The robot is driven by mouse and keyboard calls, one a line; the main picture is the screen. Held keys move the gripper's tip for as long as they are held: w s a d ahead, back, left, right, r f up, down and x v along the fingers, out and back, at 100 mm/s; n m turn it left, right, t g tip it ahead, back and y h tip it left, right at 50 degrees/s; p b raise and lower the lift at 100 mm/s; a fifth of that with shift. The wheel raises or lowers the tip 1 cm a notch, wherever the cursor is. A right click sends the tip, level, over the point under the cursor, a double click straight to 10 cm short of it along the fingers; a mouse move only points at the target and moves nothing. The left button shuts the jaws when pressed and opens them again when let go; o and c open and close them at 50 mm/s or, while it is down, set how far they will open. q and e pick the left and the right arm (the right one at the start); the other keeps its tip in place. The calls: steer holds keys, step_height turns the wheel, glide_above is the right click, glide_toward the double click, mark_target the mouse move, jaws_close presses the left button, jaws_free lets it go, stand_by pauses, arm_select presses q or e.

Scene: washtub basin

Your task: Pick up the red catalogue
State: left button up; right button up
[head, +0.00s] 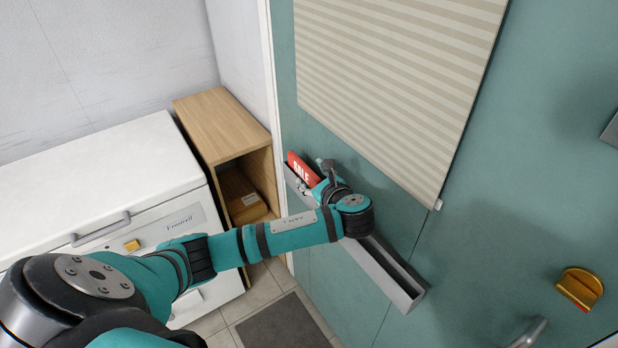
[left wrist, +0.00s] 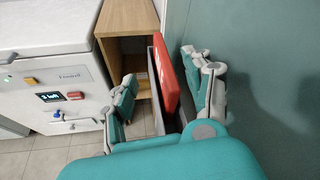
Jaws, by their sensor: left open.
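The red catalogue (head: 302,167), marked with white "SALE" lettering, stands upright in the far left end of a long grey rack (head: 407,290) on the teal door. In the left wrist view the catalogue (left wrist: 164,76) shows nearly edge-on, between the spread fingers. My left gripper (head: 315,179) is at the catalogue in the head view and hides part of it. In the left wrist view the left gripper (left wrist: 161,68) is open, with one finger on each side of the catalogue and visible gaps. My right gripper is not in view.
The teal door (head: 540,170) lies close along the gripper's right side. A striped blind (head: 400,70) hangs above the rack. A wooden open cabinet (head: 220,125) and a white chest appliance (head: 100,180) stand left of the door. The rest of the rack looks empty.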

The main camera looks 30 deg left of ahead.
mark_target(304, 166)
arm_select(q)
steer(key=shift+x, duration=1.1)
steer(key=p+x, duration=0.2)
steer(key=x, duration=0.2)
steer(key=shift+w+a+f, duration=0.1)
steer(key=shift+w+a, duration=0.1)
steer(key=shift+w, duration=0.15)
steer(key=shift+w+a+f, duration=0.15)
steer(key=shift+w+f, duration=0.1)
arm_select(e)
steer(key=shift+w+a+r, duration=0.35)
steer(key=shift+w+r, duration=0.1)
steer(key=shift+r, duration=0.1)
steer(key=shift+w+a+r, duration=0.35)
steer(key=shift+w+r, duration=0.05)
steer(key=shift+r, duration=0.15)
